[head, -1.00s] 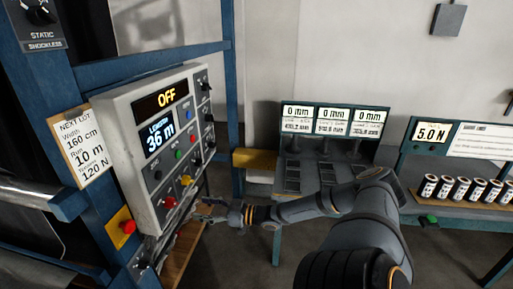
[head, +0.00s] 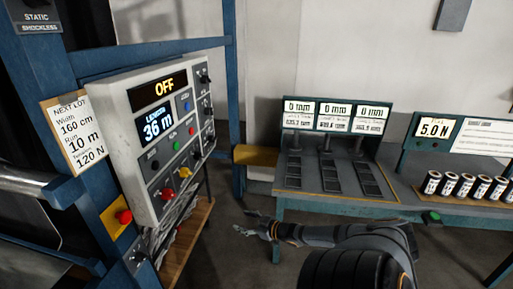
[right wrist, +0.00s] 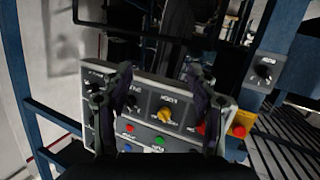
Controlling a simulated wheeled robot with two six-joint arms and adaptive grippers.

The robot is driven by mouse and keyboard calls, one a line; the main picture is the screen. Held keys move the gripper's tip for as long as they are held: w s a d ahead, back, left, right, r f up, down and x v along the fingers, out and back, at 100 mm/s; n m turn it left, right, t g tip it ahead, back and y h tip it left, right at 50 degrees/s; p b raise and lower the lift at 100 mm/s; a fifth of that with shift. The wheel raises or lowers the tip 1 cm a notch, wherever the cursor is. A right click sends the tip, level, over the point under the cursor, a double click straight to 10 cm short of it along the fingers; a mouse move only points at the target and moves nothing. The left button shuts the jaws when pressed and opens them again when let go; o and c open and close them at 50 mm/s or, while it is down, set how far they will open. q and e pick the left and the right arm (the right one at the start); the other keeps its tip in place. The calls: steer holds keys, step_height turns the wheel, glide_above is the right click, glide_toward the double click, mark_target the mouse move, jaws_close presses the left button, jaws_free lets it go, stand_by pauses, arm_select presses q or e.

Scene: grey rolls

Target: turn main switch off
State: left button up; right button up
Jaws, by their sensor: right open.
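The grey control panel (head: 122,113) is on the blue frame at left, its top display (head: 160,92) reading OFF. It carries a yellow knob (head: 185,172), a red button (head: 167,194) and several dark knobs. A separate small box with a dark knob (head: 137,257) is below the red stop button (head: 124,217); a knob box also shows in the right wrist view (right wrist: 263,72). I cannot read which is labelled main switch. My right gripper (head: 244,222) is open and empty, apart from the panel, to its right. In the right wrist view its fingers (right wrist: 160,82) flank the yellow knob (right wrist: 166,115). My left gripper is out of view.
A paper lot card (head: 80,140) hangs left of the panel. A bench with three gauges (head: 334,116) is behind my right arm, and several small rolls (head: 465,187) stand at right. Blue posts (head: 236,110) border the panel. Open floor lies between panel and bench.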

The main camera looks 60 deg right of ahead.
steer(key=s+d+f+g+h, duration=0.1)
steer(key=s+d+f, duration=0.1)
steer(key=f, duration=0.5)
steer(key=shift+s+m+h+b, duration=0.3)
steer(key=shift+s+m+b, duration=0.1)
steer(key=shift+s, duration=0.45)
steer(key=s+a+f+m+g+h+b, duration=0.1)
steer(key=s+a+f+g, duration=0.1)
steer(key=s+f, duration=0.45)
steer(key=s+a+f+g+b, duration=0.15)
steer(key=s+f, duration=0.25)
steer(key=f, duration=0.6)
steer(key=s+a+f+m+g+h+b, duration=0.1)
steer(key=s+a+f+g, duration=0.15)
steer(key=s+f, duration=0.45)
steer(key=s+a+f+g+y, duration=0.1)
steer(key=s+a+f+g, duration=0.1)
steer(key=s+a+f, duration=0.2)
steer(key=s+a+f+g+b, duration=0.1)
steer(key=s+a+f, duration=0.4)
steer(key=a, duration=0.5)
steer(key=s+a+f+n+g+y+b, duration=0.1)
steer(key=s+a+f+g, duration=0.2)
steer(key=a+f, duration=0.4)
steer(key=shift+s+a+f+g+y, duration=0.3)
steer(key=shift+s+a+f, duration=0.15)
steer(key=shift+s, duration=0.35)
